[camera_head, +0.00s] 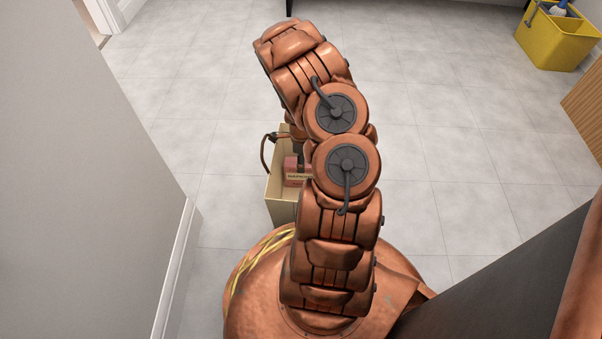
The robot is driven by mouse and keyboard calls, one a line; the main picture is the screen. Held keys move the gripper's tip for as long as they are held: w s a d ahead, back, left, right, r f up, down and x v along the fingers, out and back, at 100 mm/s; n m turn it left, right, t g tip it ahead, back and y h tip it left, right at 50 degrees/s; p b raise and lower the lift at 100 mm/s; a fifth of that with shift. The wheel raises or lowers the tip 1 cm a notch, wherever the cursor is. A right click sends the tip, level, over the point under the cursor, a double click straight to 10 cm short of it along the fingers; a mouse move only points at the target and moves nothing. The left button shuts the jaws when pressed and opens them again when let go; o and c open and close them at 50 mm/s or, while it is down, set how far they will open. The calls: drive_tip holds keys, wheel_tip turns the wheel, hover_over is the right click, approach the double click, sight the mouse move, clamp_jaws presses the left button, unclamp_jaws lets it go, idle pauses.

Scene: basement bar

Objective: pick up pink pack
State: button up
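A pink pack (293,179) with a pale label sits inside an open beige bin (280,211) on the floor, just left of my arm. My arm covers the bin's right part and some of the pack. My arm arches up and over, and its far end bends down behind its own links. A small dark part of my gripper (301,160) shows at the top of the pack. Most of the gripper is hidden, so I cannot tell whether its fingers are open or shut, or whether they touch the pack.
A grey wall (80,180) with a white baseboard stands close on the left. A dark panel (490,280) fills the lower right. A yellow bucket (556,42) stands at the far right, near a wooden edge (586,100). The tiled floor (460,130) between is clear.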

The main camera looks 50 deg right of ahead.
clamp_jaws()
idle(0.3)
